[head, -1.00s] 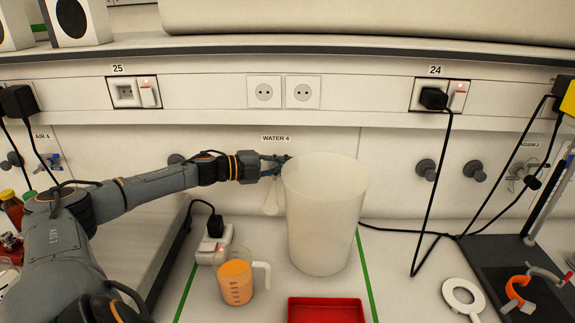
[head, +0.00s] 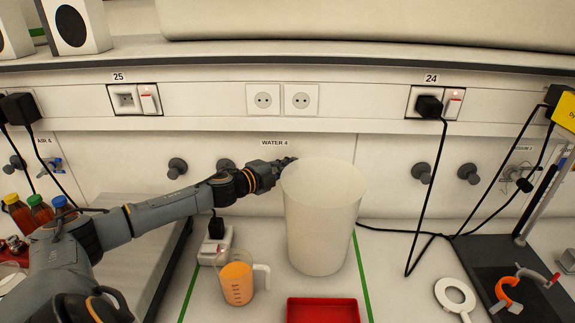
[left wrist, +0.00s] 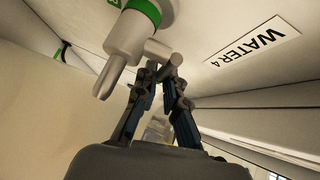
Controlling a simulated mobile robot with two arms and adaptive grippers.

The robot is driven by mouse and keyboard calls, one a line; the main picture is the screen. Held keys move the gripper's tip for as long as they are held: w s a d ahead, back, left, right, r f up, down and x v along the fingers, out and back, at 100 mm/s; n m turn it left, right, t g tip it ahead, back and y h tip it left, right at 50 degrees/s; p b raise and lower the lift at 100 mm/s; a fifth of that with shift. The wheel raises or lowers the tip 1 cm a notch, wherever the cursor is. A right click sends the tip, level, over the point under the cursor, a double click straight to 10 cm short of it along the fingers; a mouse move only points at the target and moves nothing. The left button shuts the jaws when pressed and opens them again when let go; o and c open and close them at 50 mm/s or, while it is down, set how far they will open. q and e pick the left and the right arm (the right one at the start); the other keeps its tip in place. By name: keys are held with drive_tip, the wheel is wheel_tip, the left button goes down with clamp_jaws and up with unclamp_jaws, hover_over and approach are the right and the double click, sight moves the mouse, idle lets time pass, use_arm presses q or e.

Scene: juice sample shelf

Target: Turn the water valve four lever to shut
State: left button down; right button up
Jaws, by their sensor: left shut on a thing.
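My left gripper (head: 284,163) reaches to the wall just below the WATER 4 label (head: 274,142), at the rim of the tall white container. In the left wrist view its two fingertips (left wrist: 164,68) close on the end of the water valve four lever (left wrist: 158,50), a short pale bar. The bar projects from the white valve body (left wrist: 124,35), which has a green ring and a nozzle pointing down-left. In the head view the lever and valve are hidden behind my gripper and the container. My right gripper is not in view.
The tall white container (head: 322,225) stands right beside my left gripper. A jug of orange juice (head: 237,284), a red tray (head: 323,311) and a power strip (head: 216,245) are in front. Bottles (head: 40,209) stand at the left. Dark knobs (head: 177,167) project from the wall.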

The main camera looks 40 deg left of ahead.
use_arm(q)
drive_tip(key=c, duration=1.7)
unclamp_jaws()
drive_tip(key=s+a+r, duration=0.1)
drive_tip(key=s, duration=1)
drive_tip(key=shift+s+a+r, duration=0.3)
drive_tip(key=shift+s+a, duration=0.05)
drive_tip(key=shift+f, duration=0.1)
